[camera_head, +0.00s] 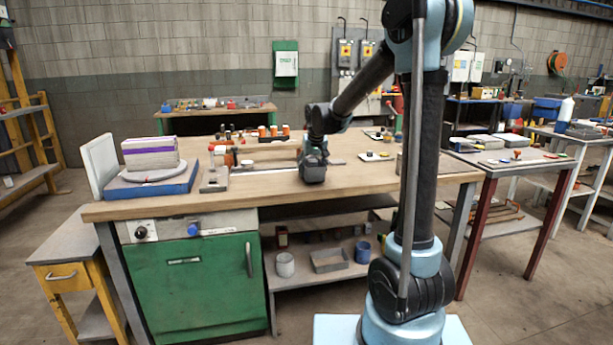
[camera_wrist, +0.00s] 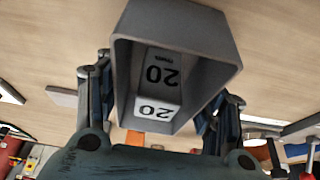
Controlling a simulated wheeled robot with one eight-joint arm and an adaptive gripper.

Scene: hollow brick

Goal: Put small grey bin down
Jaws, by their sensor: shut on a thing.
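The small grey bin (camera_wrist: 190,75) fills the upper middle of the wrist view, its open mouth facing the camera. Inside it is a white block (camera_wrist: 157,108) marked 20; a second 20 shows on a grey face behind it. My gripper (camera_wrist: 162,100) is shut on the bin, one finger on each side. In the head view my gripper (camera_head: 312,148) points down over the middle of the wooden workbench (camera_head: 255,196), with the dark grey bin (camera_head: 313,174) at its tip. I cannot tell whether the bin touches the benchtop.
On the bench's left stand a blue tray (camera_head: 155,187) with a stacked block and a grey object (camera_head: 214,180). Orange-topped jars (camera_head: 273,131) and small items line the back. Flat pieces (camera_head: 377,156) lie to the right. The front strip of the benchtop is clear.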

